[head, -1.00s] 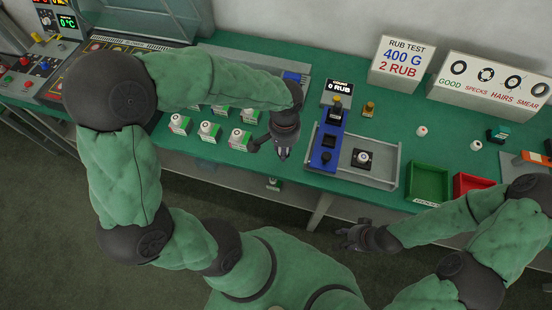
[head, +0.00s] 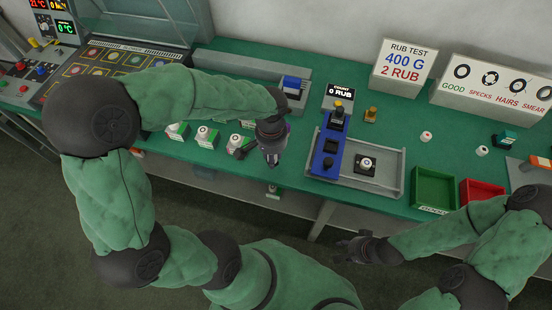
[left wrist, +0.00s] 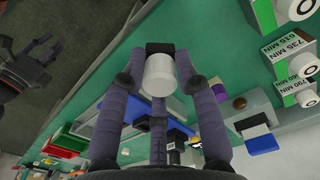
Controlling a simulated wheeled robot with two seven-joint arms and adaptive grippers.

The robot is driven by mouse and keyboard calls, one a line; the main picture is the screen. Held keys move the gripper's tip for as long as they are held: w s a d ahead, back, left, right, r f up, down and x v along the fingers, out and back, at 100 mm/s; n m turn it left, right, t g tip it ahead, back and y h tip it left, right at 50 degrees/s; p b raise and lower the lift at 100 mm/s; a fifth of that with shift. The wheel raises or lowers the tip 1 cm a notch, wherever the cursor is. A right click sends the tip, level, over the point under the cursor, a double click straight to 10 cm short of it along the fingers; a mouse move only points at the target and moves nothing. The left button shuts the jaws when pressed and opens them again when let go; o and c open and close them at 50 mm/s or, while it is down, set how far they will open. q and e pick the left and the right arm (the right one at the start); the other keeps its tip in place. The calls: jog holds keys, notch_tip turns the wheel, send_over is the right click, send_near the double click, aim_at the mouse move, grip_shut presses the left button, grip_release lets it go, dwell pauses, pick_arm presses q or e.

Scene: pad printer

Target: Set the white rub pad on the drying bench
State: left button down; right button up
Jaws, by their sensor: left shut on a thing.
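My left gripper (head: 272,158) is over the front edge of the green bench (head: 235,62), left of the blue rub tester (head: 327,150). In the left wrist view its fingers (left wrist: 160,85) are closed around a white cylinder with a black block at its far end, which looks like the white rub pad (left wrist: 159,75). The gripper mostly hides the pad in the head view. My right gripper (head: 352,250) is empty, in front of the bench, with its fingers apart. I cannot tell which part is called the drying bench.
White-topped pieces with green labelled fronts (head: 206,137) stand in a row behind and left of the left gripper. A green bin (head: 433,187) and a red bin (head: 481,192) are at the right. The count display (head: 340,92) stands behind the tester.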

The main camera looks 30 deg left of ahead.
pick_arm(q)
jog(key=w+f+b, duration=0.1)
jog(key=w+f, duration=0.1)
jog(key=w+a+f, duration=0.1)
jog(key=w+f, duration=0.1)
jog(key=f, duration=0.1)
jog(key=shift+w+a+f+b, duration=0.15)
jog(key=shift+w+f+b, duration=0.05)
jog(key=shift+b, duration=0.2)
jog(key=shift+w+a+f+b, duration=0.15)
jog(key=shift+f+b, duration=0.15)
jog(key=shift+f, duration=0.6)
jog(key=shift+w+d+f+b, duration=0.1)
jog(key=shift+f+b, duration=0.2)
jog(key=shift+f, duration=0.6)
jog(key=shift+f, duration=0.15)
jog(key=c, duration=0.9)
grip_release()
jog(key=shift+r, duration=0.25)
notch_tip(320, 180, up, 12)
jog(key=p, duration=0.3)
jog(key=shift+p, duration=0.4)
jog(key=shift+f, duration=0.1)
